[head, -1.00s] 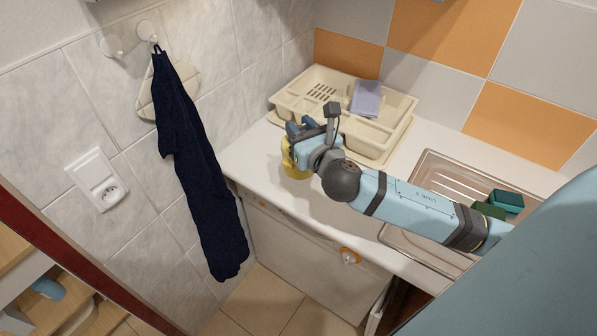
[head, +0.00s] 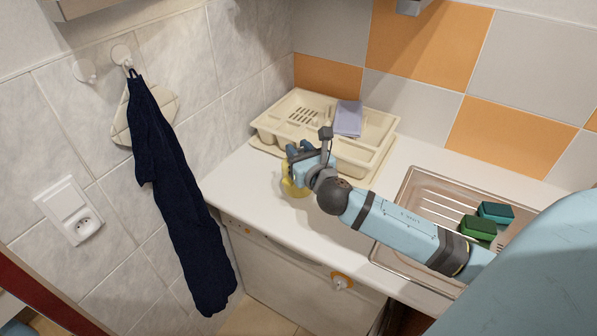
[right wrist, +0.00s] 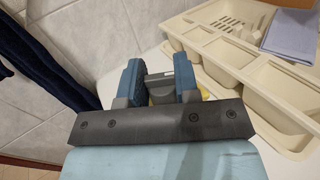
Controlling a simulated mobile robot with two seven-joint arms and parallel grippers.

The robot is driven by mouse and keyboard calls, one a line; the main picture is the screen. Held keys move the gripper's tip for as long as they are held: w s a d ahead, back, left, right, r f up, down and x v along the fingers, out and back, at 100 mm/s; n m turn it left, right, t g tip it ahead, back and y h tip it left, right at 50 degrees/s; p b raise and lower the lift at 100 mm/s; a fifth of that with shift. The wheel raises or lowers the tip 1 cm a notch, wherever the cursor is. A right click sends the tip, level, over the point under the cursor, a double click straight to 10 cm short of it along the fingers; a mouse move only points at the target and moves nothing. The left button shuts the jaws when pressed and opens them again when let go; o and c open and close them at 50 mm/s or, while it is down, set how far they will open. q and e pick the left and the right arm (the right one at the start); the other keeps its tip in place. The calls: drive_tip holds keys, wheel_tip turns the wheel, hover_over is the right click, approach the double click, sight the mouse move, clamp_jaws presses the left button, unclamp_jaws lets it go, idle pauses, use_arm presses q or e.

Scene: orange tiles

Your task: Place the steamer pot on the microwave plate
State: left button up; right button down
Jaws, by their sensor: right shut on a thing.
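A small yellow thing, which I take for the steamer pot (head: 290,187), is at my right gripper (head: 298,156) over the left part of the white counter. The gripper is shut on it, and the gripper and wrist hide most of it. In the right wrist view, the two blue fingers of the right gripper (right wrist: 158,82) stand on either side of a dark grey part, with yellow edges showing behind. I cannot tell whether the pot touches the counter. No microwave plate can be made out. My left gripper is not in view.
A cream dish rack (head: 274,128) with a folded lilac cloth (head: 348,118) stands behind the gripper. A steel sink (head: 405,200) with green and teal sponges (head: 478,228) lies to the right. A dark towel (head: 180,190) hangs on the left wall. The counter's front left is clear.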

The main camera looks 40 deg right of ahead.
drive_tip(key=shift+f+b, duration=0.45)
drive_tip(key=shift+f, duration=2.5)
drive_tip(key=shift+f, duration=0.2)
drive_tip(key=c, duration=0.8)
unclamp_jaws()
drive_tip(key=shift+c, duration=0.2)
drive_tip(key=shift+r, duration=0.1)
